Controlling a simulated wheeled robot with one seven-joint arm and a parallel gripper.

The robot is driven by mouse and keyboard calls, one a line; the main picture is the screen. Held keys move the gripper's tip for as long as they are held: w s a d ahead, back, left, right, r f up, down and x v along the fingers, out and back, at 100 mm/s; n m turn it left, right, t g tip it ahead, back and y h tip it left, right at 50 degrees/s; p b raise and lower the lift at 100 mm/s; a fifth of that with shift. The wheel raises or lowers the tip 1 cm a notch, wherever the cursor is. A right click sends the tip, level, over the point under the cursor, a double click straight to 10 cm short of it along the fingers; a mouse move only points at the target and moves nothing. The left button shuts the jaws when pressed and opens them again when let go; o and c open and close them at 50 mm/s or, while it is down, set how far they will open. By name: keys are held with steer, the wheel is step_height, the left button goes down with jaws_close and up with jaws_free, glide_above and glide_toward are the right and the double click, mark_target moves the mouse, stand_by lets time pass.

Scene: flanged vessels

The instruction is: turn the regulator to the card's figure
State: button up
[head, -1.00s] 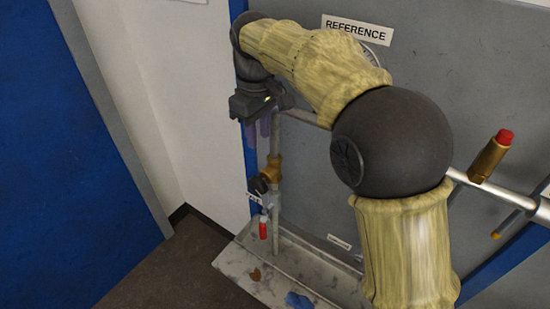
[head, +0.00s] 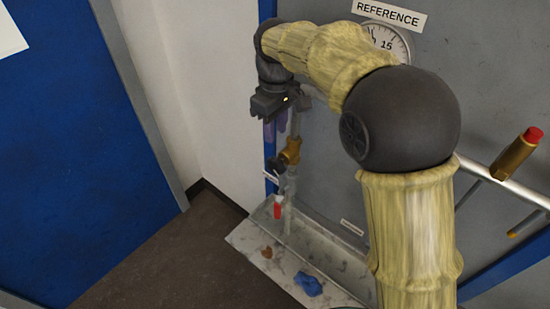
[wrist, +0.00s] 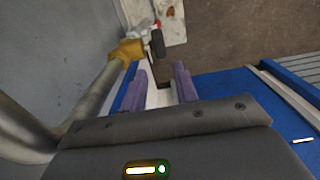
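The regulator shows in the head view as a brass body (head: 291,151) on a vertical pipe, with a dark knob (head: 276,164) on its left side. In the wrist view the brass body (wrist: 127,50) and black knob (wrist: 157,43) lie just beyond the fingertips. My gripper (head: 275,128) hangs above the knob, its purple fingers pointing down. In the wrist view my gripper (wrist: 161,78) is open with nothing between the fingers. A small white tag (head: 271,177) is beside the regulator; its writing is unreadable. A gauge (head: 390,42) marked 15 is partly hidden behind my arm, under a REFERENCE sign (head: 388,14).
A red-handled valve (head: 278,208) is below the regulator. A stained tray (head: 330,262) with a blue rag (head: 308,284) lies beneath. A pipe with a red-tipped brass fitting (head: 521,152) is at right. A blue door (head: 80,150) stands left; the floor (head: 160,262) between is clear.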

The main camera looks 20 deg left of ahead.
mark_target(276, 159)
step_height(276, 159, down, 10)
steer(key=shift+w+a+f+p, duration=0.1)
steer(key=shift+a+p, duration=0.05)
steer(key=shift+p, duration=0.85)
steer(key=shift+f, duration=0.55)
steer(key=shift+w+d+f, duration=0.1)
steer(key=shift+w+d, duration=0.1)
steer(key=shift+d, duration=0.1)
steer(key=shift+s+a, duration=0.1)
steer(key=shift+s, duration=0.1)
jaws_close()
